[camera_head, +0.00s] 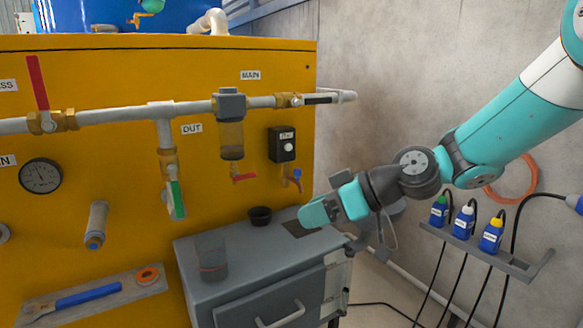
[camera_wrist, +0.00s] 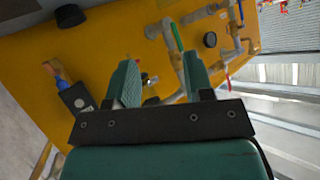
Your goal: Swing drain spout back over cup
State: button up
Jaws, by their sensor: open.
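A small brass drain spout (camera_head: 292,180) with a blue part sits on the yellow panel, below and right of a black box (camera_head: 282,145). In the wrist view the spout (camera_wrist: 59,74) shows left of my fingers. A black cup (camera_head: 260,215) stands on the grey cabinet top, below and left of the spout; a clear beaker with a red line (camera_head: 211,258) stands farther left. I cannot tell which is the task's cup. My gripper (camera_head: 318,211) is open and empty, below and right of the spout and apart from it. Its fingers (camera_wrist: 160,75) point towards the panel.
The grey cabinet (camera_head: 250,254) has a drawer handle in front. A filter bowl (camera_head: 231,138) with a red lever hangs from the pipe, left of the black box. A green-handled valve (camera_head: 174,195) hangs farther left.

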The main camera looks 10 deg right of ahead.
jog(key=w+d+f+t+y, duration=0.1)
jog(key=w+d+t+y, duration=0.1)
jog(key=w+d+t, duration=0.5)
jog(key=m+t+b, duration=0.1)
jog(key=m, duration=0.1)
send_near(293, 179)
jog(key=w+a+r, duration=0.3)
jog(key=w+a, duration=0.3)
jog(key=a, duration=0.1)
jog(key=shift+w+a+h, duration=0.3)
grip_shut()
